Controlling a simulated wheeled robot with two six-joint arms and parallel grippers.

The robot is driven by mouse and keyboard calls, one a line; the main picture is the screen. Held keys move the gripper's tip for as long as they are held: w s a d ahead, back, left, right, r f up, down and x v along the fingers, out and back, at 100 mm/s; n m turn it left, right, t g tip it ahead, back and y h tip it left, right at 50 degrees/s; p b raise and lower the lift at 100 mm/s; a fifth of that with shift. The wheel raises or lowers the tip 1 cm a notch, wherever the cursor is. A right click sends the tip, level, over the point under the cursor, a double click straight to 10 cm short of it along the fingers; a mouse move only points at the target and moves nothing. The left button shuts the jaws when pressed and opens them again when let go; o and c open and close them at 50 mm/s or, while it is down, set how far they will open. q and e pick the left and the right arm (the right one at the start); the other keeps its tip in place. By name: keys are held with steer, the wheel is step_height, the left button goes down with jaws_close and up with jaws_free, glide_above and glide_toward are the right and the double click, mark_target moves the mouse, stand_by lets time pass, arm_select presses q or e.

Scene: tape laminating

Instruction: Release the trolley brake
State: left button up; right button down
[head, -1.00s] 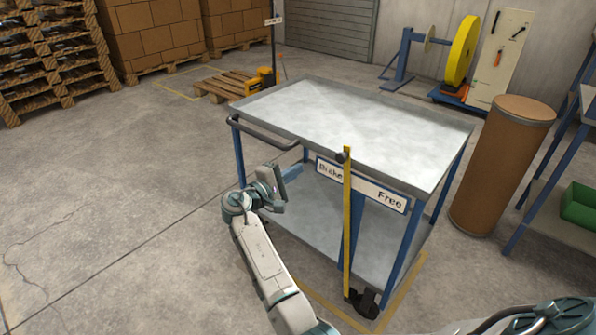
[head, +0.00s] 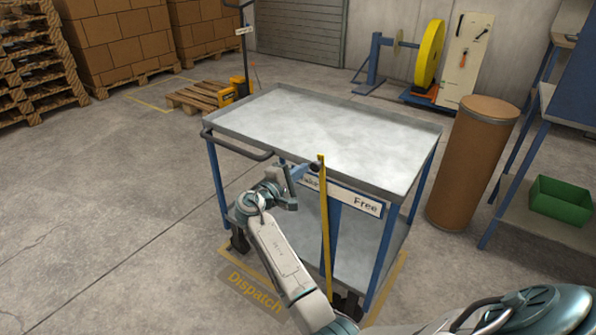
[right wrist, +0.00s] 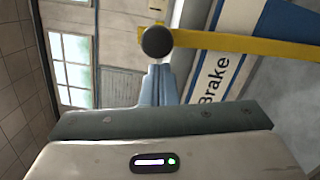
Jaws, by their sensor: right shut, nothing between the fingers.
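The trolley (head: 340,140) has a grey top, blue legs and a dark push handle (head: 236,148). Its yellow brake lever (head: 325,235) stands near upright at the front, with a dark round knob (head: 316,166) on top. The lever is just right of the word Brake on the white label (head: 345,196); Free is at the label's right end. My right gripper (head: 306,170) is shut and empty, its tips at the left side of the knob. In the right wrist view the closed fingers (right wrist: 158,82) point at the knob (right wrist: 157,42); I cannot tell whether they touch. My left gripper is out of view.
A brown drum (head: 470,160) stands right of the trolley. A shelf with a green bin (head: 560,200) is at the far right. A pallet jack (head: 235,92) and stacked boxes are behind. Yellow floor lines marked Dispatch (head: 254,292) run around the trolley. The floor at left is clear.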

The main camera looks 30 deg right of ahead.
steer(key=shift+s, duration=0.1)
